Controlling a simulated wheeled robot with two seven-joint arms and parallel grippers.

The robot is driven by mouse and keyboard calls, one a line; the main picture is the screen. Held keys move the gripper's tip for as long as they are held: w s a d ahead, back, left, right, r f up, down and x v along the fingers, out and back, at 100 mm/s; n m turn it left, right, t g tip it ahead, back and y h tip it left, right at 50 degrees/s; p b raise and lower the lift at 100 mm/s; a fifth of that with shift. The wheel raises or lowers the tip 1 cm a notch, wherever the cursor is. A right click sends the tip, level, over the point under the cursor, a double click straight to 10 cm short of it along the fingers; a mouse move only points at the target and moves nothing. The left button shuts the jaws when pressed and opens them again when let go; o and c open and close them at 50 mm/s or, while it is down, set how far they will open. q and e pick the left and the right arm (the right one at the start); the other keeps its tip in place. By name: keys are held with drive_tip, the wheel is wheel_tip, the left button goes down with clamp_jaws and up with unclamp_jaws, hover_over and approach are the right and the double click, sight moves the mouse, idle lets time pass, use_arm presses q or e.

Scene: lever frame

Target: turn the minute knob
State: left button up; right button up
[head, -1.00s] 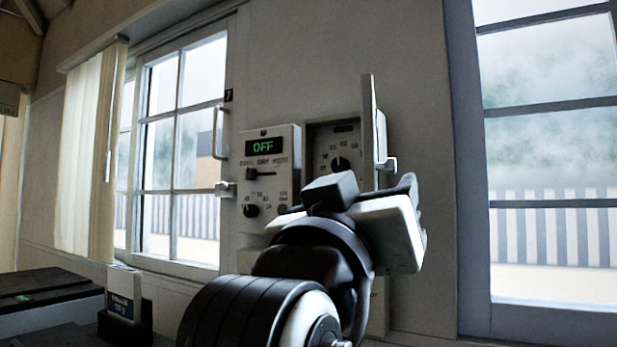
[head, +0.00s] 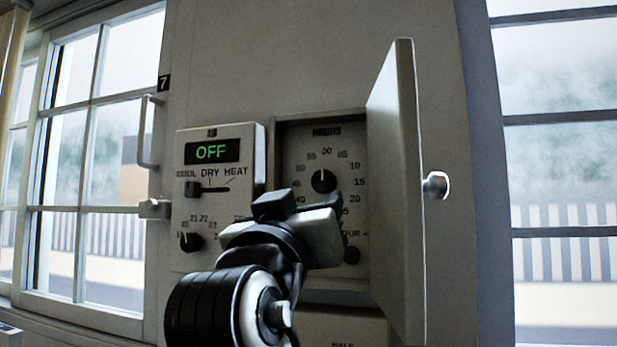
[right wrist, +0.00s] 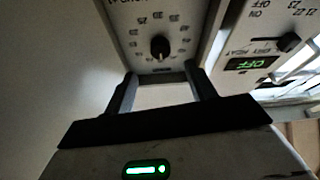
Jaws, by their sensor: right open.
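The minute knob (head: 323,181) is a round black knob with a white mark, on a numbered dial inside an open wall box. Its mark points up, near 00. It also shows in the right wrist view (right wrist: 160,47), upside down, beyond the fingertips. My right gripper (head: 290,203) is in front of the panels, below and left of the knob in the head view. In the right wrist view its two fingers (right wrist: 163,82) are apart with nothing between them, and the knob lies ahead of the gap, not between them. The gripper hides the lower left of the dial.
The box door (head: 398,190) stands open at the right, with a round handle (head: 436,185). An air conditioning panel (head: 220,165) reading OFF adjoins the box at left. Windows flank the wall.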

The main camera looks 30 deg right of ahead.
sight(323, 185)
drive_tip(key=p+x, duration=0.2)
drive_tip(key=x, duration=0.7)
drive_tip(key=shift+a+p, duration=0.1)
drive_tip(key=shift+p, duration=0.2)
drive_tip(key=c, duration=1)
